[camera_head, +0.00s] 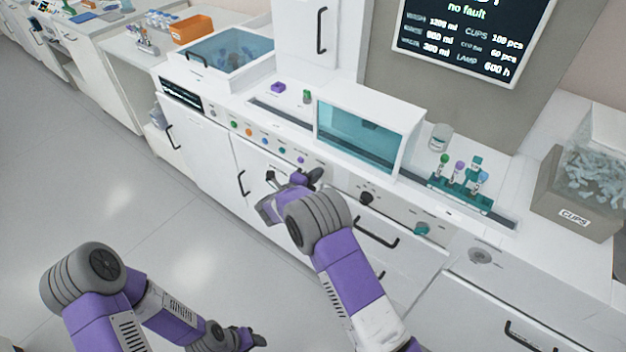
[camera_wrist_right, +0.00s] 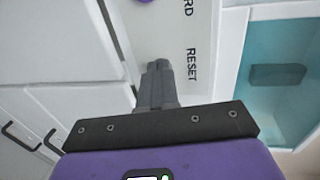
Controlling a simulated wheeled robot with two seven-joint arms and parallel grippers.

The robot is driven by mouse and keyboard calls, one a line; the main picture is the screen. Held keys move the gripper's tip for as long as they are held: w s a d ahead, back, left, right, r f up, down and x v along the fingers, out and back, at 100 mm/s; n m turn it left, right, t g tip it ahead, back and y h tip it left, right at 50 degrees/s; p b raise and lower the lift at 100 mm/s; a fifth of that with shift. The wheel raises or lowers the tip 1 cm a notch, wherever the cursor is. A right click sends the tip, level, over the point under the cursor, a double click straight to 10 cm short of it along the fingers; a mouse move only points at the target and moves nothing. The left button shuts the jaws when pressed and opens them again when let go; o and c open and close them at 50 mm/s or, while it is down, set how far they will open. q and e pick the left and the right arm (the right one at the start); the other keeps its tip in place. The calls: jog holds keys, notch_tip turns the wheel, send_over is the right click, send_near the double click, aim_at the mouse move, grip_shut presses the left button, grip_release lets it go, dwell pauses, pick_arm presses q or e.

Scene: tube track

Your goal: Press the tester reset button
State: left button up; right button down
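The tester's white front panel (camera_head: 246,134) carries a row of small coloured buttons in the head view. In the right wrist view a RESET label (camera_wrist_right: 192,65) shows on the panel, just right of my right fingertips. My right gripper (camera_wrist_right: 158,66) is shut and empty, its fingers together and pointing at the panel. The reset button itself is not visible; the fingers cover the panel beside its label. I cannot tell whether the tips touch. In the head view my right gripper (camera_head: 316,174) is at the panel below the glass-fronted chamber. My left gripper (camera_head: 256,340) is low at the bottom edge, its fingers unclear.
A purple button (camera_wrist_right: 144,2) is at the wrist view's top edge. A black knob (camera_head: 366,198) and a teal knob (camera_head: 421,229) are farther right on the panel. Drawer handles (camera_head: 376,234) jut out below. A screen (camera_head: 470,35) reads "no fault". Open floor lies left.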

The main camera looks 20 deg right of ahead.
jog(key=shift+w+d+r, duration=0.15)
jog(key=shift+d, duration=0.25)
jog(key=f+p+v, duration=0.1)
jog(key=v, duration=1.3)
jog(key=shift+a+f, duration=0.2)
jog(key=shift+a, duration=0.15)
